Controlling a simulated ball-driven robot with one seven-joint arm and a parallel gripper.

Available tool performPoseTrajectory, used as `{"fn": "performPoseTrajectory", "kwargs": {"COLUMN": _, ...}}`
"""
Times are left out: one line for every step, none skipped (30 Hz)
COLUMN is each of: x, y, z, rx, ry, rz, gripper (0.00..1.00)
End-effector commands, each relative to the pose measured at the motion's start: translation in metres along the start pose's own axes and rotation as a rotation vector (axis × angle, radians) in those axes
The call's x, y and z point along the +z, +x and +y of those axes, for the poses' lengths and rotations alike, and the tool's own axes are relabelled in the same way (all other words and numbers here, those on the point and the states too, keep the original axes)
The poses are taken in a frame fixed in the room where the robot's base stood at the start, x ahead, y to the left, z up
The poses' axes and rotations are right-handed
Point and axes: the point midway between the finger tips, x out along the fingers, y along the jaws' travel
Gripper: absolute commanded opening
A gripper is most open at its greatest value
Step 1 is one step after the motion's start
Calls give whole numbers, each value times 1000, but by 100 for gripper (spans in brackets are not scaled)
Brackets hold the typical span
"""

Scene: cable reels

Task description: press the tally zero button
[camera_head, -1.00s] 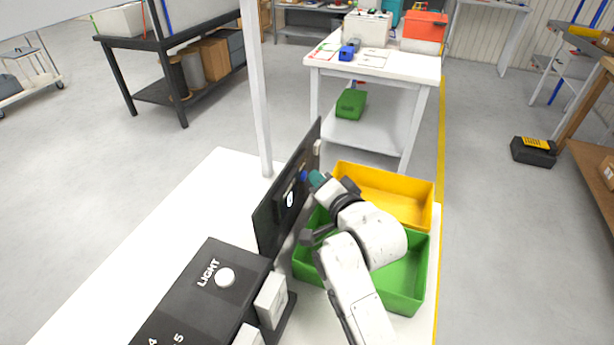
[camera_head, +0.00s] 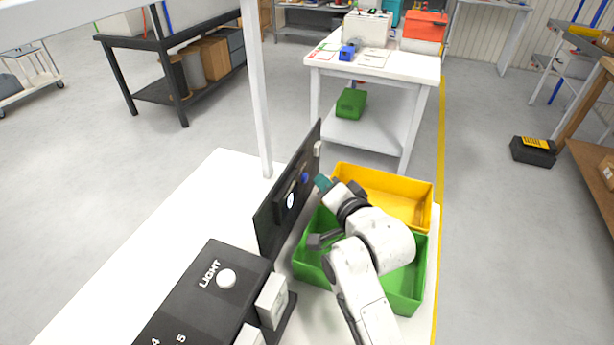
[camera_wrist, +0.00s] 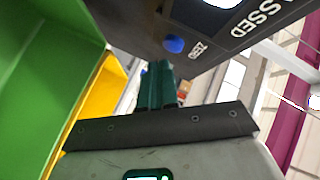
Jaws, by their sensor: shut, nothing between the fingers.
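The tally panel (camera_head: 274,215) is a dark upright board on the white bench, seen nearly edge-on in the head view. Its blue zero button (camera_head: 305,178) is on the face towards my arm. In the wrist view the blue button (camera_wrist: 174,44) sits beside the label "ZERO", with "PASSED" above. My gripper (camera_head: 322,183) has teal fingers and is shut and empty, to the right of the button with a small gap. In the wrist view the shut fingers (camera_wrist: 158,72) lie just below and left of the button, apart from it.
A green bin (camera_head: 412,292) and a yellow bin (camera_head: 425,205) stand under and beside my arm. A dark box marked "LIGHT" (camera_head: 197,310) with a white round button and pale blocks is in front. A grey post (camera_head: 258,110) rises behind the panel.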

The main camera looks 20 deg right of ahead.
Motion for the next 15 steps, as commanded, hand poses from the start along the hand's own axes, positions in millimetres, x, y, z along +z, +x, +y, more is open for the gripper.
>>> {"fn": "performPoseTrajectory", "kwargs": {"x": 0, "y": 0, "z": 0, "rx": 0, "ry": 0, "rz": 0, "gripper": 0}}
{"fn": "performPoseTrajectory", "kwargs": {"x": 0, "y": 0, "z": 0, "rx": 0, "ry": 0, "rz": 0, "gripper": 0}}
{"fn": "performPoseTrajectory", "kwargs": {"x": 0, "y": 0, "z": 0, "rx": 0, "ry": 0, "rz": 0, "gripper": 0}}
{"fn": "performPoseTrajectory", "kwargs": {"x": 0, "y": 0, "z": 0, "rx": 0, "ry": 0, "rz": 0, "gripper": 0}}
{"fn": "performPoseTrajectory", "kwargs": {"x": 0, "y": 0, "z": 0, "rx": 0, "ry": 0, "rz": 0, "gripper": 0}}
{"fn": "performPoseTrajectory", "kwargs": {"x": -1, "y": -1, "z": 1, "rx": 1, "ry": 0, "rz": 1, "gripper": 0}}
{"fn": "performPoseTrajectory", "kwargs": {"x": -2, "y": -2, "z": 1, "rx": 1, "ry": 1, "rz": 1, "gripper": 0}}
{"fn": "performPoseTrajectory", "kwargs": {"x": -3, "y": -4, "z": 2, "rx": 2, "ry": 1, "rz": 1, "gripper": 0}}
{"fn": "performPoseTrajectory", "kwargs": {"x": -5, "y": -6, "z": 4, "rx": 2, "ry": 2, "rz": 1, "gripper": 0}}
{"fn": "performPoseTrajectory", "kwargs": {"x": -7, "y": -8, "z": 5, "rx": 3, "ry": 1, "rz": 1, "gripper": 0}}
{"fn": "performPoseTrajectory", "kwargs": {"x": -8, "y": -10, "z": 6, "rx": 3, "ry": 1, "rz": 1, "gripper": 0}}
{"fn": "performPoseTrajectory", "kwargs": {"x": -10, "y": -12, "z": 8, "rx": 3, "ry": 2, "rz": 1, "gripper": 0}}
{"fn": "performPoseTrajectory", "kwargs": {"x": -11, "y": -14, "z": 10, "rx": 3, "ry": 2, "rz": 0, "gripper": 0}}
{"fn": "performPoseTrajectory", "kwargs": {"x": -13, "y": -16, "z": 11, "rx": 3, "ry": 1, "rz": 1, "gripper": 0}}
{"fn": "performPoseTrajectory", "kwargs": {"x": -15, "y": -19, "z": 13, "rx": 3, "ry": 1, "rz": 2, "gripper": 0}}
